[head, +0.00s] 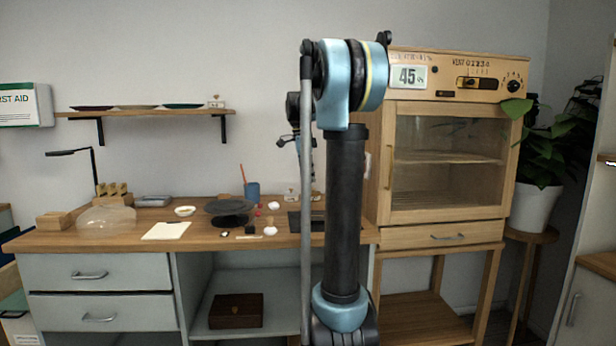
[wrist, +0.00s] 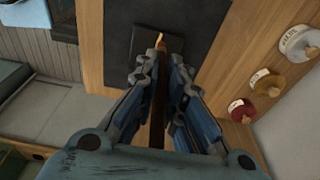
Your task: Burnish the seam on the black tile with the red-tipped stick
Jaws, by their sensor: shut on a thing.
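My gripper (wrist: 163,72) is shut on a slim brown stick (wrist: 157,122), which points away from me between the two blue-grey fingers. An orange-gold patch shows at the stick's far end in the wrist view. I cannot tell whether it is the stick's tip or part of a seam. The black tile (wrist: 122,42) lies under the stick's far end, on a larger dark mat (wrist: 205,28). The fingers and stick hide part of the tile, and I cannot tell if the stick touches it. In the head view my arm hides most of this spot.
Right of the mat in the wrist view are a white jar (wrist: 298,42), a yellowish one (wrist: 268,83) and a red one (wrist: 241,110). The wooden bench (head: 60,240) holds a clear dome (head: 106,219), a dark turntable (head: 229,207) and a blue cup (head: 252,189). A wooden cabinet (head: 448,235) stands right.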

